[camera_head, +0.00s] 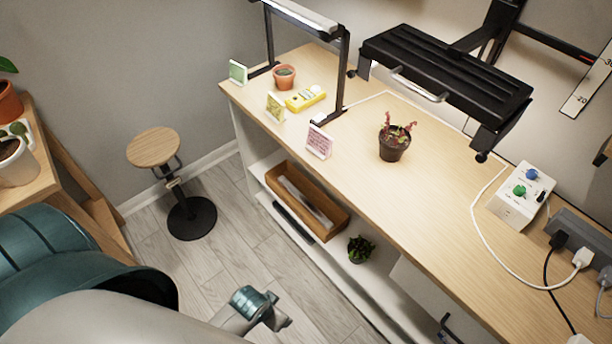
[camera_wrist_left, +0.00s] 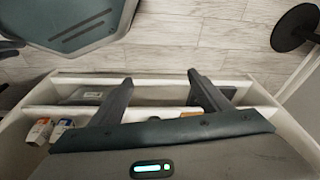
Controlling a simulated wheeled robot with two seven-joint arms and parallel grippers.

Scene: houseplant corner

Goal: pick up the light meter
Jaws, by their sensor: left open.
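The light meter (camera_head: 306,98), a yellow handheld device with a white round sensor, lies on the wooden bench top near its far left end in the head view. It lies by a terracotta pot and small cards, under the left end of a lamp frame. My left gripper (camera_head: 279,321) is low over the floor in front of the bench, well apart from the meter. In the left wrist view its two fingers (camera_wrist_left: 162,92) are spread with nothing between them. The meter is not visible in the wrist view. My right gripper is in neither view.
The terracotta pot (camera_head: 284,77), a yellow card (camera_head: 275,107) and a pink card (camera_head: 319,142) stand near the meter. A lamp frame (camera_head: 343,75) rises beside it. A potted red plant (camera_head: 394,142) stands mid-bench. A stool (camera_head: 154,148) stands left of the bench.

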